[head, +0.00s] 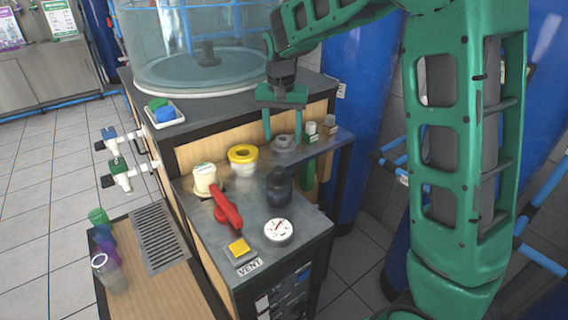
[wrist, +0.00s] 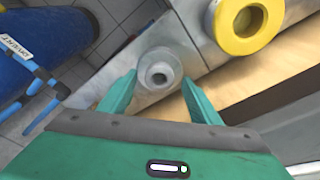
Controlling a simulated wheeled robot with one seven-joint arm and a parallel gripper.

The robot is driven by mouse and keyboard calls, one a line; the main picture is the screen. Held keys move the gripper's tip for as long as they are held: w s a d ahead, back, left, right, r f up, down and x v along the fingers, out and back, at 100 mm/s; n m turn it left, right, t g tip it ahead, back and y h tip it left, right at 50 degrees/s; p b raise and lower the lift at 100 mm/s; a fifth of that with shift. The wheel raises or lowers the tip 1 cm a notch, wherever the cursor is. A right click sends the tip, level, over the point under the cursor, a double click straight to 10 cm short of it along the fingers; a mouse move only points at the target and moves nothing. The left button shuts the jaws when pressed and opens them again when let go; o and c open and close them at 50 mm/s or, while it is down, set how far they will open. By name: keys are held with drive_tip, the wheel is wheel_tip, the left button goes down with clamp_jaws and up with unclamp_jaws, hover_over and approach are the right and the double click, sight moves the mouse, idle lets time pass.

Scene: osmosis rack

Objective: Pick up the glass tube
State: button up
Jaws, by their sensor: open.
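My gripper (head: 283,132) is open and points down above the counter. In the wrist view my gripper (wrist: 160,80) has its two green fingers apart, with a grey round fitting (wrist: 159,68) with a hole in it showing between and just beyond the tips. The fitting also shows in the head view (head: 284,145), on the counter under the fingers; whether they touch it I cannot tell. No piece is clearly a glass tube. A clear, open-topped cylinder (head: 110,275) stands at the lower left, far from my gripper, and a large clear glass vessel (head: 190,55) stands behind.
A yellow ring (head: 243,154), cream jar (head: 206,178), red-handled valve (head: 228,210), dark bottle (head: 279,187) and white gauge (head: 278,231) crowd the counter. Small capped bottles (head: 329,125) stand right of my fingers. Coloured cups (head: 104,236) stand on the lower wooden shelf (head: 150,285).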

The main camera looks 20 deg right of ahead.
drive_tip(key=shift+f, duration=0.2)
drive_tip(key=c, duration=0.9)
drive_tip(key=shift+r, duration=0.15)
wheel_tip(320, 180, up, 28)
drive_tip(key=shift+w+f, duration=0.1)
idle(0.4)
